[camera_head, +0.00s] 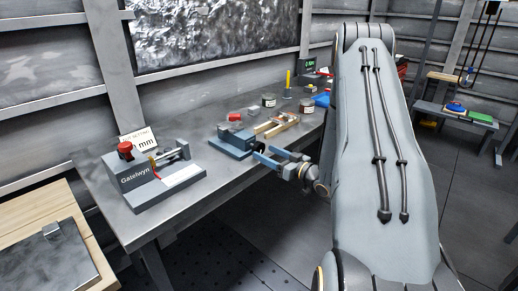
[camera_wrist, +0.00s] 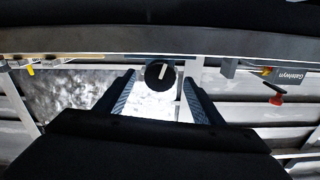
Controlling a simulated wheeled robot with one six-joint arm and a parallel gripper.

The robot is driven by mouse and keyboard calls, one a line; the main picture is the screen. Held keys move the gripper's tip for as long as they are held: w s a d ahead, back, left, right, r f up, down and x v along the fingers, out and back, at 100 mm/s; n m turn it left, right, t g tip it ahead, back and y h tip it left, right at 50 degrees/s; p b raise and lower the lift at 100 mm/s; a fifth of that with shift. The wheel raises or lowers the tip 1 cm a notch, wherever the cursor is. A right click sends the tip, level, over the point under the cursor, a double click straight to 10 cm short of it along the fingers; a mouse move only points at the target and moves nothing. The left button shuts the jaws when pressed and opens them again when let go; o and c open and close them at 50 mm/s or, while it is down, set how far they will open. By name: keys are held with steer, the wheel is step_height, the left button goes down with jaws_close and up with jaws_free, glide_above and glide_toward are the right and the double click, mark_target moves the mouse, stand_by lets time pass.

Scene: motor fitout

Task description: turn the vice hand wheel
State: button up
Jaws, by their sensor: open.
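The vice (camera_head: 232,141) is a blue-grey block on the near edge of the metal bench. Its hand wheel shows in the wrist view as a round black disc (camera_wrist: 154,83) with a pale line across it. My gripper (camera_head: 260,155) is in front of the vice, with its two fingers parted. In the wrist view my gripper (camera_wrist: 160,88) has one finger to each side of the wheel, with a visible gap on both sides. Whether the wheel lies level with the fingertips or beyond them is unclear. In the head view the wheel is too small or hidden to make out.
A grey Gatelwyn device (camera_head: 150,185) with a red knob (camera_head: 126,150) stands left on the bench (camera_head: 105,200). A wooden frame (camera_head: 277,124), jars (camera_head: 268,100) and a yellow-handled tool (camera_head: 288,80) lie behind the vice. My arm covers the bench's right end.

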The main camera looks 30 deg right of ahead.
mark_target(261, 150)
steer(key=shift+p+x, duration=0.5)
steer(key=shift+x, duration=1.65)
steer(key=shift+c, duration=0.5)
steer(key=c, duration=1)
steer(key=shift+o, duration=0.3)
steer(key=n+b, duration=0.2)
steer(key=n, duration=0.2)
steer(key=shift+n+b, duration=1.05)
steer(key=shift+n, duration=0.65)
steer(key=shift+d+n, duration=0.1)
steer(key=shift+n, duration=0.2)
